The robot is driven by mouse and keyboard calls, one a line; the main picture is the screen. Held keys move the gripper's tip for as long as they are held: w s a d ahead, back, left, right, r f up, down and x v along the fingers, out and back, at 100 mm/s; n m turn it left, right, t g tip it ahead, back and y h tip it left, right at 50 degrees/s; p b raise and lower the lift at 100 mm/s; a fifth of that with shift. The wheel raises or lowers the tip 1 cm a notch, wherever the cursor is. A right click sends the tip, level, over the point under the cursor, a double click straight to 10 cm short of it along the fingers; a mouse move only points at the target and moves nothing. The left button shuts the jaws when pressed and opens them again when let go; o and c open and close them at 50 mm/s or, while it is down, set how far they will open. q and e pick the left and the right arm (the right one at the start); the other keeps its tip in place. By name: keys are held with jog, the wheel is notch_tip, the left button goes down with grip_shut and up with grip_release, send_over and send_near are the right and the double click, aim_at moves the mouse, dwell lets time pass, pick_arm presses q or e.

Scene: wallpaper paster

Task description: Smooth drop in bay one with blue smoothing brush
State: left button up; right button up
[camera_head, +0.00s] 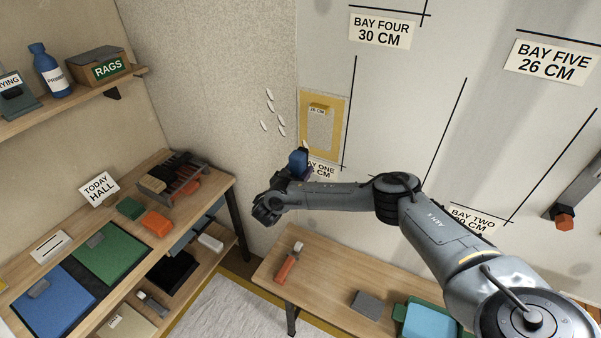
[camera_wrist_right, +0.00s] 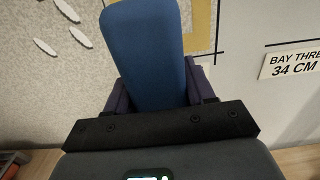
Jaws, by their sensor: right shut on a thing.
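My right gripper (camera_head: 297,174) is shut on the blue smoothing brush (camera_head: 298,160), held upright in front of the wall near the corner. In the right wrist view the blue brush (camera_wrist_right: 145,50) stands between the dark purple fingers and covers part of the wall. The bay one label (camera_head: 321,169) is partly hidden behind the brush and gripper. Just above it is a speckled drop with a yellow border (camera_head: 340,125) and a small yellow tag at its top. The brush is at the drop's lower left; I cannot tell if it touches. My left gripper is not in view.
A workbench (camera_head: 222,180) with green and blue pads stands at the left, under a shelf (camera_head: 130,72). A low table (camera_head: 325,300) below the arm holds an orange-handled tool (camera_head: 288,264) and a blue tray (camera_head: 428,320). Pale flakes (camera_head: 270,107) mark the wall left of the corner.

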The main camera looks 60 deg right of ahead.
jog(key=shift+r, duration=0.1)
jog(key=shift+w+d+f+b, duration=0.1)
jog(key=shift+d+f+b, duration=0.1)
jog(key=shift+d+b, duration=0.15)
jog(key=d+b, duration=0.1)
jog(key=d, duration=0.1)
jog(key=d+b, duration=0.3)
jog(key=shift+w+d+r, duration=0.1)
jog(key=shift+w+d, duration=0.15)
jog(key=shift+d, duration=0.1)
jog(key=shift+w+d, duration=0.1)
jog(key=shift+d, duration=0.05)
dwell(0.7)
jog(key=shift+d, duration=0.45)
dwell(0.3)
